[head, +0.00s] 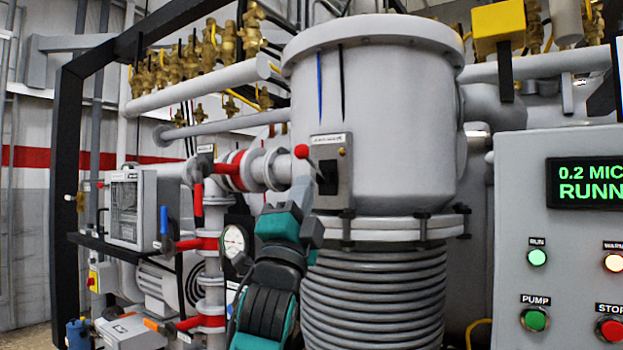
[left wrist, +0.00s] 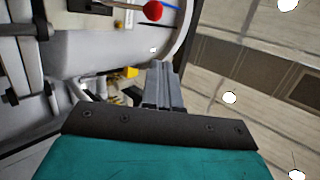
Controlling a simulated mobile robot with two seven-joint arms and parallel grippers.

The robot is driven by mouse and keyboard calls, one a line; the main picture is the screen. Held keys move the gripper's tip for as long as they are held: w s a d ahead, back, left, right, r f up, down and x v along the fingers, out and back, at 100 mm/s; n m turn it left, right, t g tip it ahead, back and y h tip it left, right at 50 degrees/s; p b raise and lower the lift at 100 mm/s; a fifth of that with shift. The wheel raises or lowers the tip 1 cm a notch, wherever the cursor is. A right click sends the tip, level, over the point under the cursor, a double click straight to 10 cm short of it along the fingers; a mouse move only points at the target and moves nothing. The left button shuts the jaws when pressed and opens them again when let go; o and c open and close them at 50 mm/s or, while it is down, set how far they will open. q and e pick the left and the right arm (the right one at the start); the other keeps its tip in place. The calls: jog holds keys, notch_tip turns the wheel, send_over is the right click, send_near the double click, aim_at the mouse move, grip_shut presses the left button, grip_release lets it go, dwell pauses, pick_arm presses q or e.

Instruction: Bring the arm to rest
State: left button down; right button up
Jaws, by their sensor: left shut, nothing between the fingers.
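My left gripper (head: 302,192) shows in the head view, in front of the large grey furnace vessel (head: 390,130). Its arm is teal and black and rises from the lower middle. Its fingers point up and are shut with nothing between them. They are just below a red ball knob (head: 301,151) on a grey switch box (head: 331,172). In the left wrist view the closed fingers (left wrist: 163,85) are together, and the red knob (left wrist: 152,10) is beyond their tips, apart from them in the picture. My right gripper is in neither view.
A control panel (head: 520,230) with lit buttons stands at the right. A ribbed bellows (head: 385,290) is below the vessel, close to my arm's right.

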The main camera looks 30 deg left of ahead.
pick_arm(q)
jog(key=s+d+f+n+g+h+p, duration=0.1)
jog(key=d+f+n+g+h, duration=0.2)
jog(key=f, duration=1.4)
jog(key=d+f+n+g+h, duration=0.1)
jog(key=d+f+g+h, duration=0.3)
jog(key=f, duration=1.3)
jog(key=s+d+f+n+g+p, duration=0.1)
jog(key=s+d+f+n+g, duration=0.1)
jog(key=s+f, duration=0.8)
jog(key=s+d+f+n+g, duration=0.2)
jog(key=s+f+n+g, duration=0.3)
jog(key=s+f, duration=0.6)
notch_tip(320, 180, down, 6)
jog(key=shift+s+d+g+h+p, duration=0.15)
jog(key=shift+d+g+h+p, duration=0.2)
jog(key=shift+g, duration=0.85)
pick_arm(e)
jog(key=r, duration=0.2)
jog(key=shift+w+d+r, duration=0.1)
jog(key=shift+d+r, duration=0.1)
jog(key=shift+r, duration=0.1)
pick_arm(q)
jog(key=shift+a, duration=0.1)
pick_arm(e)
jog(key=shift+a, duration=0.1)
